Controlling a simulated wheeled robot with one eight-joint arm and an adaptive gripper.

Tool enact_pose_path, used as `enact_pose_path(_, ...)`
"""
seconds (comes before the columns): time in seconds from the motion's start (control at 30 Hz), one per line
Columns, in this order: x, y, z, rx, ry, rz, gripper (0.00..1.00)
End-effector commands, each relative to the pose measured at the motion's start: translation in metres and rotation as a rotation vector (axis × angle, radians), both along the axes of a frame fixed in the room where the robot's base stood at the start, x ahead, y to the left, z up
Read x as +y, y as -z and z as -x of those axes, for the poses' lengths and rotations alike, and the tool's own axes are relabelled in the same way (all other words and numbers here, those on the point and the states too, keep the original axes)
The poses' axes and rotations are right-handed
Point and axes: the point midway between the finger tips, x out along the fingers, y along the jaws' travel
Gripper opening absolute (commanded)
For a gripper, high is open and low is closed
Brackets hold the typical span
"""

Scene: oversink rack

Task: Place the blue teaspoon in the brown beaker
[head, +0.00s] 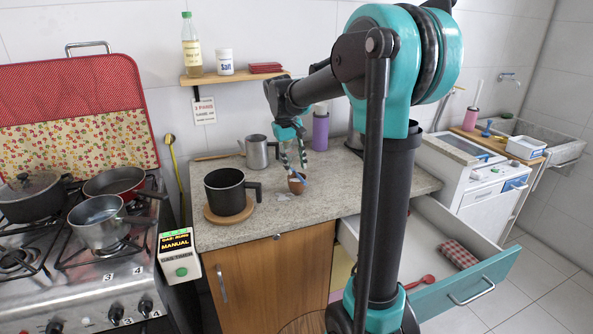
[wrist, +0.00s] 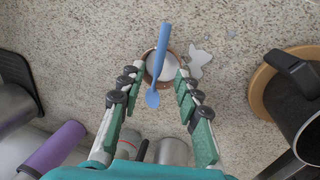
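The brown beaker (head: 297,187) stands on the stone counter, and its round brown rim and pale inside show in the wrist view (wrist: 174,69). The blue teaspoon (wrist: 161,52) lies over the beaker's mouth in the wrist view, its handle past the far rim and its bowl past the near rim. I cannot tell whether it rests on the rim. A bit of blue shows at the beaker's top in the head view. My gripper (head: 294,166) is above the beaker, fingers pointing down. In the wrist view its fingers (wrist: 158,84) are apart, with a gap on both sides of the spoon.
A black pot (head: 228,193) on a round wooden board (head: 212,217) stands left of the beaker. A metal mug (head: 257,153) and a purple cylinder (head: 320,132) stand behind. A pale spill (wrist: 199,62) lies beside the beaker. An open drawer (head: 470,275) juts out at right.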

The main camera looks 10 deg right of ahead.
Motion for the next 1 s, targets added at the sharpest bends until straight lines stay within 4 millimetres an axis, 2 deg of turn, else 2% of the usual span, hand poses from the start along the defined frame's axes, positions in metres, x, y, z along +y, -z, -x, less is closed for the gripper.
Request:
enact_pose_path(0.2,0.01,-0.046,0.002,0.0,-0.001,0.0,0.33)
enact_pose_path(0.43,0.016,-0.081,0.003,0.0,0.0,0.0,0.33)
enact_pose_path(0.63,0.018,-0.092,0.004,0.0,0.0,0.0,0.33)
enact_pose_path(1.0,0.017,-0.09,0.006,-0.003,0.001,-0.003,0.33)
